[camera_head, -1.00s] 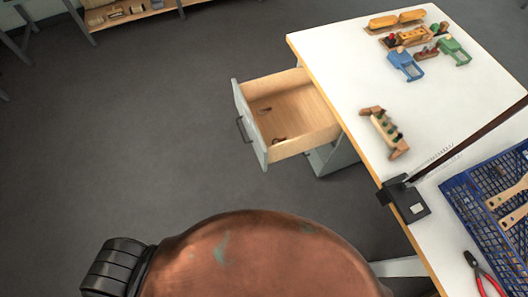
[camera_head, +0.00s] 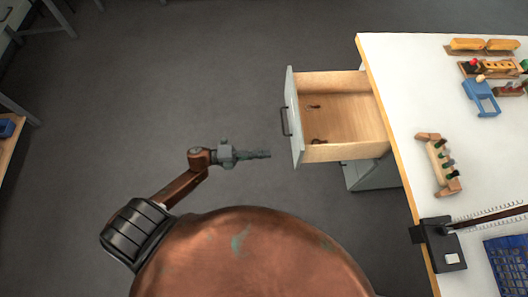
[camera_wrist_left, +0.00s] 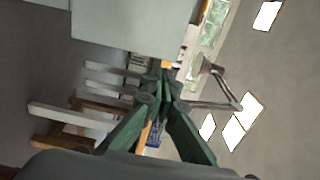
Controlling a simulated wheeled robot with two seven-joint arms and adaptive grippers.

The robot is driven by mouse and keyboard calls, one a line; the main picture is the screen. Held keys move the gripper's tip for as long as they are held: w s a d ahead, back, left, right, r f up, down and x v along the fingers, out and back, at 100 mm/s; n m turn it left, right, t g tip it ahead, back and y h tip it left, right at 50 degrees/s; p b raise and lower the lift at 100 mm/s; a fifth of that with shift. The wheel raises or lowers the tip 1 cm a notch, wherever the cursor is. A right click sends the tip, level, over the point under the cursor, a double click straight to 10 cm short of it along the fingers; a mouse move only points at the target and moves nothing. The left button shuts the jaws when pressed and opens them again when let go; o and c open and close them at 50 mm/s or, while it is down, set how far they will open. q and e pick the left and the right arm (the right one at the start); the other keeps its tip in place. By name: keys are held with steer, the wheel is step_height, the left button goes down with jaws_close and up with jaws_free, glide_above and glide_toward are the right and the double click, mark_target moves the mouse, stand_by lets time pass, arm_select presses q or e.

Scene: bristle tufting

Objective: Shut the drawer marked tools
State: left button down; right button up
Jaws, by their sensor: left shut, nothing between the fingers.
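The open drawer (camera_head: 340,108) sticks out to the left from under the white workbench. Its grey front (camera_head: 292,118) carries a dark bar handle (camera_head: 285,121), and I cannot read any marking on it. Two small dark items lie inside. My left gripper (camera_head: 268,154) is shut and empty, just left of and slightly nearer than the drawer front, apart from it. In the left wrist view the fingers (camera_wrist_left: 166,75) point ahead, with a pale grey panel above them that may be the drawer front. My right gripper is not in view.
The white bench top (camera_head: 400,85) holds a small wooden rack (camera_head: 440,163), a blue tool (camera_head: 480,97), a black clamp-like base (camera_head: 440,243) and a blue crate (camera_head: 508,265). The grey floor (camera_head: 200,80) left of the drawer is clear.

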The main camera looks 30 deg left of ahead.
mark_target(299, 152)
arm_select(q)
steer(key=b+x, duration=0.1)
steer(key=x, duration=0.9)
steer(key=shift+w+d, duration=0.25)
steer(key=shift+w+d, duration=0.1)
